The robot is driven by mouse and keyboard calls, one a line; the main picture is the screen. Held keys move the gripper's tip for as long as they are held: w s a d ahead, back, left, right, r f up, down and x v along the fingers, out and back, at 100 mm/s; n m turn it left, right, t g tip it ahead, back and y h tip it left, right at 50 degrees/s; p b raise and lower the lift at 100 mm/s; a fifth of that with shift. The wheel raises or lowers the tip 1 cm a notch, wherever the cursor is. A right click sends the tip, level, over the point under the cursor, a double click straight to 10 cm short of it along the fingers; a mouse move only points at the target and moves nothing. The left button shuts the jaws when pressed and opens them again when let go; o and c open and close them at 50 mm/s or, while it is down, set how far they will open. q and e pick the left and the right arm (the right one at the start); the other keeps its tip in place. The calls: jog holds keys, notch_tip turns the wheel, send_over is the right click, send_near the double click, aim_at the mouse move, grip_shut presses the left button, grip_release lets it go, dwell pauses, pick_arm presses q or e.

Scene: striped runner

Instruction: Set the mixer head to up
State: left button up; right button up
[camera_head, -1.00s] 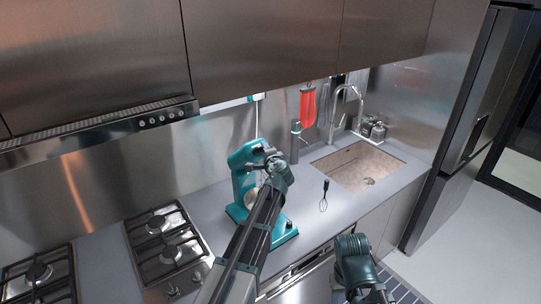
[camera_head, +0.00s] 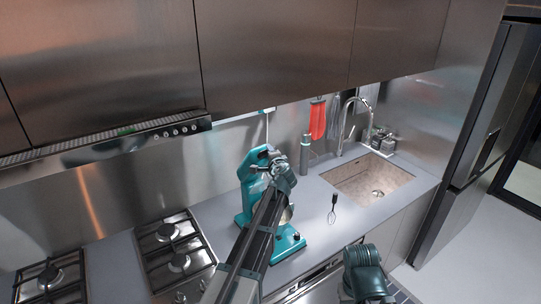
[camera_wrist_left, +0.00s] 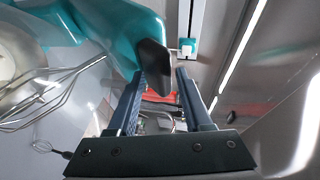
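The teal stand mixer (camera_head: 247,190) stands on the counter beside the stove. Its head looks tilted up in the head view, but my left arm covers part of it, so I cannot tell how far. In the left wrist view the teal mixer head (camera_wrist_left: 112,22) is at upper left, with its dark end at the fingertips. The wire whisk (camera_wrist_left: 62,88) hangs beside the pale bowl (camera_wrist_left: 18,70). My left gripper (camera_wrist_left: 162,78) has its fingers apart, close to the head's dark end; I cannot tell whether they touch it. My right gripper is out of view; only my right arm shows.
A small hand whisk (camera_head: 332,208) lies on the counter (camera_head: 318,232) right of the mixer. Behind it are a sink (camera_head: 372,184) and a faucet (camera_head: 345,125). A gas stove (camera_head: 172,250) is at left. Upper cabinets (camera_head: 275,50) hang above.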

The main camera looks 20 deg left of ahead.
pick_arm(q)
jog(key=shift+s+a, duration=0.1)
dwell(0.4)
jog(key=p+v, duration=0.3)
jog(key=v, duration=1.1)
